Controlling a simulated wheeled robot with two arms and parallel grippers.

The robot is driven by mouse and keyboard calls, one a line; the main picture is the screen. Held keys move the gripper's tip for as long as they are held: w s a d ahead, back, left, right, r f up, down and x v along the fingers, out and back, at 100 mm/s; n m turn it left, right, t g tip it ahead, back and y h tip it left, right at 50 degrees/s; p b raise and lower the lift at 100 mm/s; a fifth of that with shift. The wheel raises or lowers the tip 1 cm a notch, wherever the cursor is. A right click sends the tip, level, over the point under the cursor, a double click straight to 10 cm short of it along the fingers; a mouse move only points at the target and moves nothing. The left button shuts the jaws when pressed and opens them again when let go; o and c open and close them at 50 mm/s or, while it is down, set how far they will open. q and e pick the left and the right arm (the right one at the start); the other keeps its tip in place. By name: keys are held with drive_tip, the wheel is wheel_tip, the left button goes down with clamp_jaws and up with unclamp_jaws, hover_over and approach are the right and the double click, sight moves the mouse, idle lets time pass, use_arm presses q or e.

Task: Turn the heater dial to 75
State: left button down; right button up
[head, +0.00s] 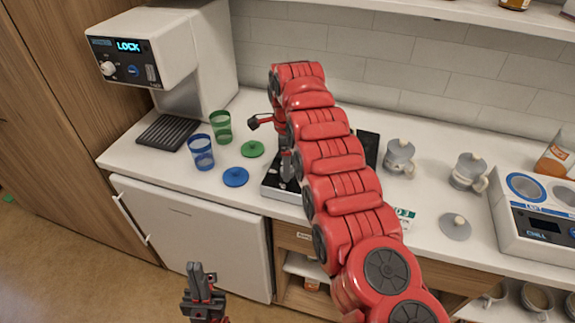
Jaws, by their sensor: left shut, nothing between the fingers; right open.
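A white unit with two round blue-ringed plates (511,221) stands at the right edge, cut off by the frame. A round control sits at the very edge; I cannot read any dial setting of 75. My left gripper (201,281) is shut and empty, low in front of the white cabinet, apart from everything. My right arm arches across the counter. Its gripper (268,136) is open above the left end of a black-topped tray or plate, partly hidden by the arm; contact is unclear.
A white dispenser (178,40) showing "LOCK", with a knob, stands at the left. Blue (201,152) and green (221,127) cups and two flat lids are near it. A shelf overhangs the back.

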wheel_tip(320, 180, up, 16)
drive_tip(key=p, duration=1.4)
drive_tip(key=shift+r, duration=0.25)
drive_tip(key=shift+f, duration=0.1)
